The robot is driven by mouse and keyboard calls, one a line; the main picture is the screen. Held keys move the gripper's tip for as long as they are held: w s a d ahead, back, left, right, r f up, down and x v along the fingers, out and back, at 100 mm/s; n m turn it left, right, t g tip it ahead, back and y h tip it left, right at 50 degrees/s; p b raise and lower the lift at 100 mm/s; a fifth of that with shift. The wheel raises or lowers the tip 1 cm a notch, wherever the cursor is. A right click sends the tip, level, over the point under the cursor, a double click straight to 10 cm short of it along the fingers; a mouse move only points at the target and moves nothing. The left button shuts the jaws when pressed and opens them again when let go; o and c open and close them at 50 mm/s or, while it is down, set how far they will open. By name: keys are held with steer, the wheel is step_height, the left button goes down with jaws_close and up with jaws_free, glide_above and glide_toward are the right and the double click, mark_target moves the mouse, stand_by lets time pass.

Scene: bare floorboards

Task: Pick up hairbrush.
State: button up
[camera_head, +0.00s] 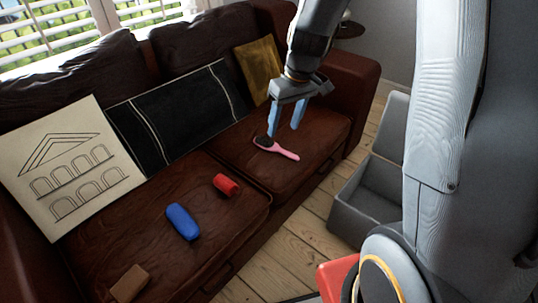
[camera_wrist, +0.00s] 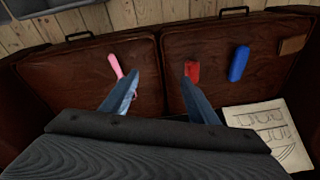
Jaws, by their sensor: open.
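The hairbrush (camera_head: 284,152), with a pink handle and a dark bristle head, lies on the right seat cushion of the brown leather sofa. In the wrist view its pink handle (camera_wrist: 115,65) shows left of the left finger, which hides its head end. My gripper (camera_head: 283,130) is open and empty, pointing down just above the brush in the head view. In the wrist view the gripper (camera_wrist: 160,78) has the brush near its left finger, not centred between the fingers.
A red cylinder (camera_head: 226,184), a blue rounded object (camera_head: 183,221) and a brown block (camera_head: 129,284) lie on the left cushion. Pillows (camera_head: 175,112) lean on the sofa back, beside a building drawing (camera_head: 70,170). A grey open box (camera_head: 365,205) stands on the floorboards at right.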

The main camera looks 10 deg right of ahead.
mark_target(269, 139)
steer(key=w+f+n+b, duration=0.1)
steer(key=w+f+b, duration=0.3)
steer(key=w+f, duration=0.4)
steer(key=w+d+f+n+t+b, duration=0.1)
steer(key=w+f+n+b, duration=0.1)
steer(key=w+f, duration=0.6)
steer(key=w+f+n+t+y+b, duration=0.1)
steer(key=w+f+b, duration=0.4)
steer(key=w+f, duration=0.4)
steer(key=shift+d+f+n+b, duration=0.3)
steer(key=shift+d+f+b, duration=0.1)
steer(key=shift+f, duration=0.2)
steer(key=c, duration=1.1)
steer(key=shift+r, duration=0.15)
steer(key=shift+c, duration=0.2)
